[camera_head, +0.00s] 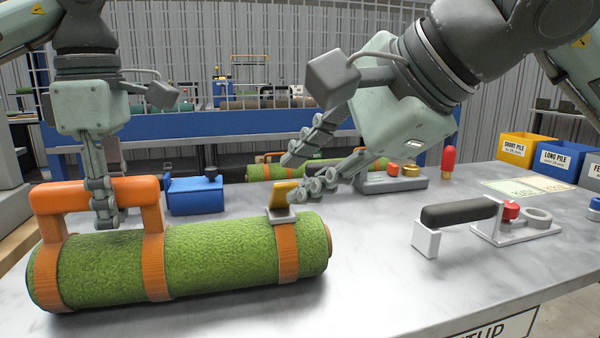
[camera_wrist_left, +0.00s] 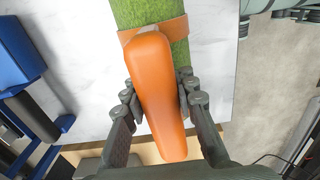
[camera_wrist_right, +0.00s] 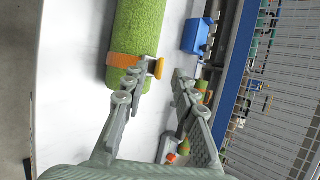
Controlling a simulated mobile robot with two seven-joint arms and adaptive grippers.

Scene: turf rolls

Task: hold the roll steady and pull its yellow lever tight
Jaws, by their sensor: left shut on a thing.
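The green turf roll (camera_head: 215,258) lies on the grey table with orange straps around it and an orange handle (camera_head: 95,194) on top at its left end. My left gripper (camera_head: 104,205) is shut on this handle, which also shows between its fingers in the left wrist view (camera_wrist_left: 158,85). The yellow lever (camera_head: 281,193) stands up from a metal buckle on the strap (camera_head: 287,248) near the roll's right end. My right gripper (camera_head: 305,175) is open and empty just right of the lever. In the right wrist view, the lever (camera_wrist_right: 158,68) is beyond the fingertips, near the left finger.
A blue clamp-like device (camera_head: 195,195) stands behind the roll. Another green roll (camera_head: 270,171) lies at the back. A black-handled tool (camera_head: 458,213) stands on the right, with a red-topped post (camera_head: 448,160) and labelled bins (camera_head: 520,150) beyond. The table's front middle is clear.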

